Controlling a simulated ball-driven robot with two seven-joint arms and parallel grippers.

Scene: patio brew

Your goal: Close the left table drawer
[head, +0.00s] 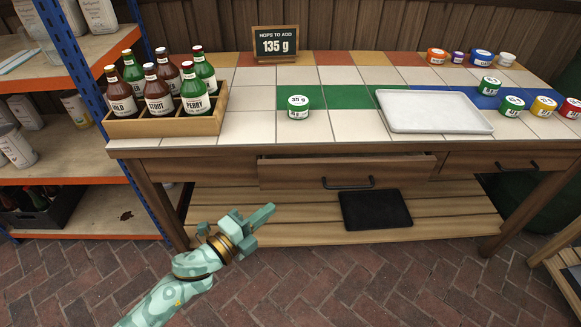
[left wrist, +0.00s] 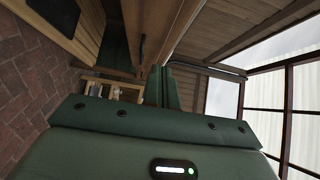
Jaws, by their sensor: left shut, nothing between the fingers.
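The left table drawer (head: 300,174) is under the tiled table top, with a dark bar handle (head: 348,183) on its front. Its front stands out from the table's face, so it is partly open. My left gripper (head: 262,217) is shut and empty. It is in front of the table, below and to the left of the drawer front, apart from the handle. In the left wrist view my gripper's green body fills the lower part, and wooden table parts show beyond it. My right gripper is not in view.
The right drawer (head: 500,163) looks flush. A bottle crate (head: 165,126), a green 35 g tin (head: 298,106) and a white tray (head: 432,112) stand on the table. A black mat (head: 376,210) lies on the lower shelf. A storage rack (head: 80,165) stands left. Brick floor in front is clear.

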